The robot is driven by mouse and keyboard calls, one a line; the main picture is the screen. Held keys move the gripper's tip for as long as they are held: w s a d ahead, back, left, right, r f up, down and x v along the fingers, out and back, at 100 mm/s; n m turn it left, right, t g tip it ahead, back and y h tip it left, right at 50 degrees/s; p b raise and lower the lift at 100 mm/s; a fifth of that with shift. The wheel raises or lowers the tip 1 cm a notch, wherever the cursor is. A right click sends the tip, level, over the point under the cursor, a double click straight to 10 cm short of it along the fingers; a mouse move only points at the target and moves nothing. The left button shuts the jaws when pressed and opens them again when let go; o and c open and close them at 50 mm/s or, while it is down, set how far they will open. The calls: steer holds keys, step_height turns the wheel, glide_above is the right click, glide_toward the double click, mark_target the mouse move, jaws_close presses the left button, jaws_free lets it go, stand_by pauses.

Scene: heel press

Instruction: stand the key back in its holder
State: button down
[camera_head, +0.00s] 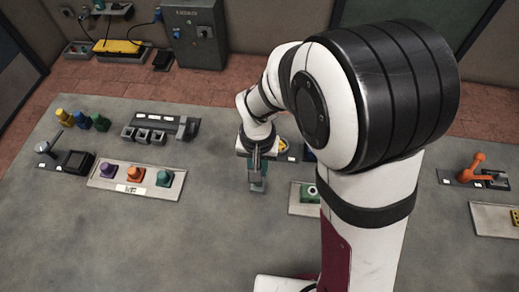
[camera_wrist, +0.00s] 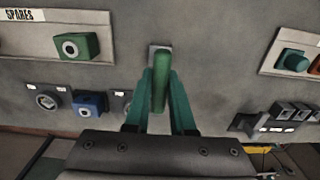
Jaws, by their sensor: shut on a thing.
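My gripper (camera_wrist: 160,108) has teal fingers shut on a green upright bar (camera_wrist: 161,80), which I take to be the key. A small grey square part (camera_wrist: 155,50) shows just beyond the bar; I cannot tell if it belongs to it. In the head view my gripper (camera_head: 258,172) points down over the middle of the grey table, with a grey block-like part (camera_head: 257,187) at its lower end. I cannot tell whether it touches the table. A grey rack with several openings (camera_head: 150,135) stands to the left and may be the holder. It also shows in the wrist view (camera_wrist: 295,112).
A tray with purple, orange and teal knobs (camera_head: 121,188) lies left. A spares tray (camera_wrist: 20,42) bears a green ringed block (camera_wrist: 77,46); a blue ringed block (camera_wrist: 89,105) is nearby. An orange lever (camera_head: 471,168) stands far right. The front left table is clear.

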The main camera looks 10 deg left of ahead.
steer(key=shift+f, duration=0.7)
stand_by(0.7)
steer(key=c, duration=0.7)
jaws_free()
step_height(320, 180, up, 16)
steer(key=shift+f, duration=0.1)
